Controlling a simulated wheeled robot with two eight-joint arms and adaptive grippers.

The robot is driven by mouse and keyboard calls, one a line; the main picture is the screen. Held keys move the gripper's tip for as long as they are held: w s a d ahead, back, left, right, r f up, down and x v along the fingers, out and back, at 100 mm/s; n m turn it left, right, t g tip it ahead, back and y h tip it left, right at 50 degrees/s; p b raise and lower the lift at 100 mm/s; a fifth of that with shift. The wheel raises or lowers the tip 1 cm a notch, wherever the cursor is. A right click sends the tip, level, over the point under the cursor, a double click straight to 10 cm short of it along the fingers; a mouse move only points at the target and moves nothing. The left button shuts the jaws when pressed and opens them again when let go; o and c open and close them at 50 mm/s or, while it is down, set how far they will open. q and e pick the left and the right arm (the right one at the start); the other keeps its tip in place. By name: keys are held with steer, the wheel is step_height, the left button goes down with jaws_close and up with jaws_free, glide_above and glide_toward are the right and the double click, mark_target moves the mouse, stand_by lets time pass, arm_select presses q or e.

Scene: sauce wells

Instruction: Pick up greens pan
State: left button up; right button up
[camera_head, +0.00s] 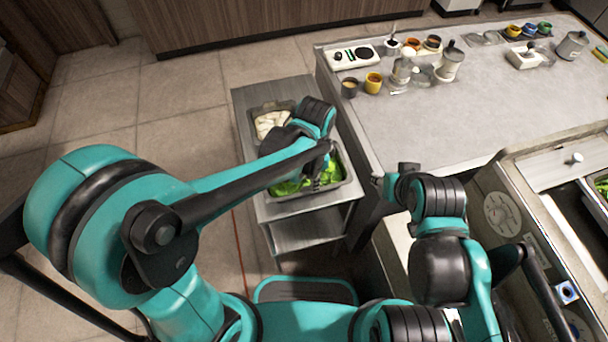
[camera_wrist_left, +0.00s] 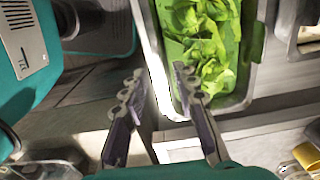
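The greens pan (camera_head: 312,192) is a metal pan holding bright green leaves (camera_head: 288,187). It sits in the near half of a narrow metal cart in the head view. My left gripper (camera_head: 326,163) is over it, and the arm hides part of the pan. In the left wrist view, the pan (camera_wrist_left: 155,60) fills the upper middle with leaves (camera_wrist_left: 205,45) inside. The left gripper (camera_wrist_left: 158,82) is open, its fingers apart near the pan's pale left rim, one outside and one over the inner side. My right gripper (camera_head: 391,180) is beside the counter; its opening is unclear.
A second pan (camera_head: 268,108) with pale food sits behind the greens on the cart (camera_head: 243,100). The large counter (camera_head: 470,120) to the right carries cups, jars and a white device (camera_head: 352,56). Open floor lies left of the cart.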

arm_select(q)
steer(key=f, duration=0.1)
steer(key=f+b, duration=0.1)
steer(key=f, duration=0.1)
steer(key=f+b, duration=0.1)
steer(key=f, duration=0.1)
steer(key=shift+w+a+f, duration=0.1)
steer(key=shift+w+a, duration=0.1)
steer(key=shift+w, duration=0.05)
jaws_close()
steer(key=shift+r, duration=0.2)
steer(key=shift+r, duration=0.25)
step_height(320, 180, up, 4)
steer(key=shift+f+p, duration=0.1)
steer(key=shift+p, duration=1)
steer(key=s+d+r+p, duration=0.3)
steer(key=s+d+r, duration=0.3)
steer(key=s+d, duration=0.2)
steer(key=shift+s+d+r, duration=0.15)
steer(key=shift+r, duration=0.15)
